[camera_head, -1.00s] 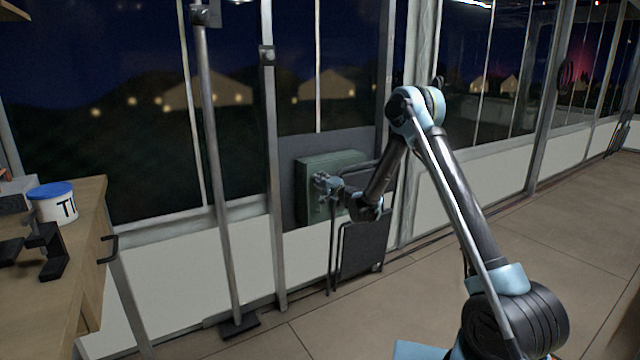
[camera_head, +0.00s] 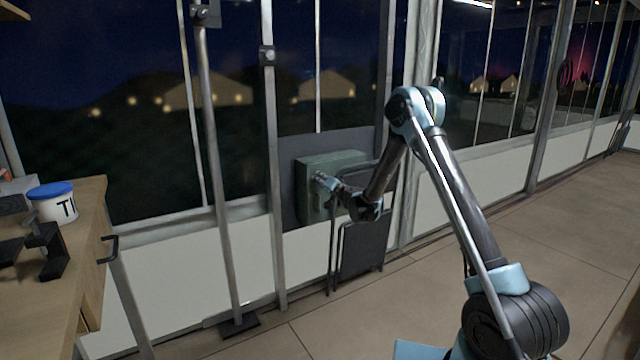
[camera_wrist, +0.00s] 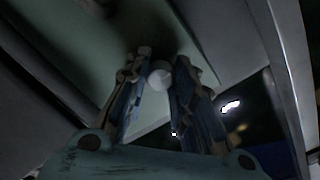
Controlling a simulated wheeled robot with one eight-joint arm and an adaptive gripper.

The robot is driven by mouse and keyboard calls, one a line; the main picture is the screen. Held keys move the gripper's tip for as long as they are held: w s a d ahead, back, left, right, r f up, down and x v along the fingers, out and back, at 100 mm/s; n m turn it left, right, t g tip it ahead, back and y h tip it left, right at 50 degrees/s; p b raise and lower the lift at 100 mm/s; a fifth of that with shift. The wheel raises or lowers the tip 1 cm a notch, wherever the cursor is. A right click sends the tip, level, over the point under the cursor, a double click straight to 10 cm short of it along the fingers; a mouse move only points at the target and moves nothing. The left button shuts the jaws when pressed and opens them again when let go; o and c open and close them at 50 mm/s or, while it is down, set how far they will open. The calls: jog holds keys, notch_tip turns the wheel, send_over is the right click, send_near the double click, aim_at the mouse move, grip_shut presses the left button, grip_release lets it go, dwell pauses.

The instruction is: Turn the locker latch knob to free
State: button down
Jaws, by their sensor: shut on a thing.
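The green locker (camera_head: 342,162) is a box on a dark panel by the window wall. It also fills the upper part of the wrist view (camera_wrist: 60,65). My gripper (camera_head: 322,180) is at the locker's front face. In the wrist view my gripper (camera_wrist: 160,80) has its two fingers on either side of a small pale round knob (camera_wrist: 160,77), and it is shut on that knob. The wrist view is dark, so the knob's markings and turn angle cannot be told. In the head view the knob is hidden by my gripper.
A dark folded cart or frame (camera_head: 362,248) stands just below the locker, close under my arm. A vertical pole (camera_head: 215,170) stands to the left. A wooden bench (camera_head: 85,225) with a blue-lidded tub (camera_head: 55,204) is at far left. The floor at right is clear.

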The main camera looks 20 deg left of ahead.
jog(key=shift+f, duration=0.1)
jog(key=c, duration=1.3)
grip_release()
jog(key=shift+w, duration=0.1)
jog(key=shift+c, duration=0.2)
jog(key=shift+d, duration=0.1)
jog(key=v, duration=1.1)
jog(key=shift+s+d, duration=0.25)
jog(key=shift+s, duration=0.1)
jog(key=shift+f, duration=0.1)
